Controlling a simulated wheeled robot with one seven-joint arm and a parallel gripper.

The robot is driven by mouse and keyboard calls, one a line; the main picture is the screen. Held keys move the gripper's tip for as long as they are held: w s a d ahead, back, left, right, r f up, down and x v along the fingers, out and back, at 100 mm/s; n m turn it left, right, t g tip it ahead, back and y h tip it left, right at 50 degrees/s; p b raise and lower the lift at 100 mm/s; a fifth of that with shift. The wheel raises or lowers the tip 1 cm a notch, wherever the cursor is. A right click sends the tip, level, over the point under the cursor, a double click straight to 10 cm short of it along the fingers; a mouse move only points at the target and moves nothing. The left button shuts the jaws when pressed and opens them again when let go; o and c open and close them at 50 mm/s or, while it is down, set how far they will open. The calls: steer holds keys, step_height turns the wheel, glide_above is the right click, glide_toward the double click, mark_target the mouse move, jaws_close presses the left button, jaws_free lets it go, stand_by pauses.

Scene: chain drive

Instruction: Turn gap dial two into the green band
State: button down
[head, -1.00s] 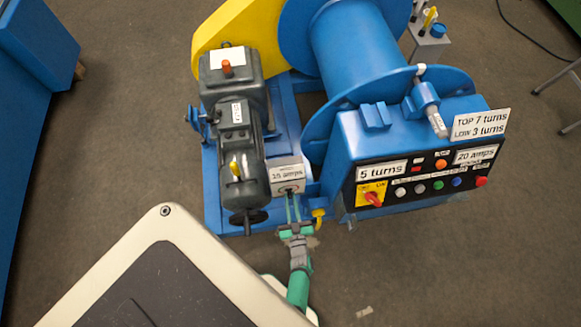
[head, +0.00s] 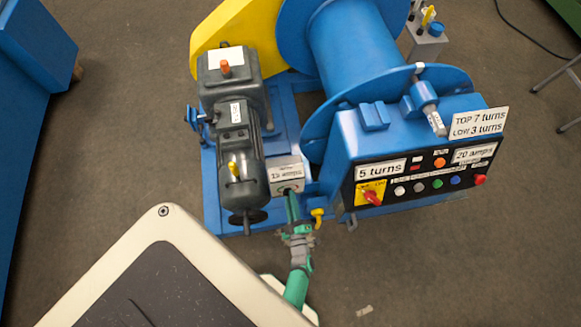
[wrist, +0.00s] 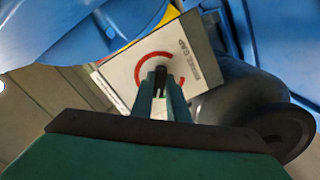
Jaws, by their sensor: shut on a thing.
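The dial sits on a small light grey box (head: 287,174) beside the dark motor in the head view. In the wrist view its white face (wrist: 129,76) carries a red arc (wrist: 148,60) and text that seems to read "BRAKE GAP". The dial's dark knob (wrist: 160,76) stands at the middle of the arc. My green gripper (wrist: 160,88) is shut on the knob, fingers on either side. It also shows in the head view (head: 291,195), reaching the box from the front. No green band shows; my fingers hide the lower part of the face.
The dark motor (head: 233,150) with a black handwheel (head: 248,217) stands close left of my gripper. A blue control box (head: 420,135) with buttons and a red switch (head: 372,197) stands at right. A yellow hook-like part (head: 318,214) is just right of my wrist.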

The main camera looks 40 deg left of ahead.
steer(key=shift+s+n, duration=0.15)
steer(key=shift+n, duration=0.45)
steer(key=c, duration=1.7)
jaws_free()
steer(key=v, duration=1)
steer(key=shift+s+d, duration=0.15)
steer(key=shift+d, duration=0.15)
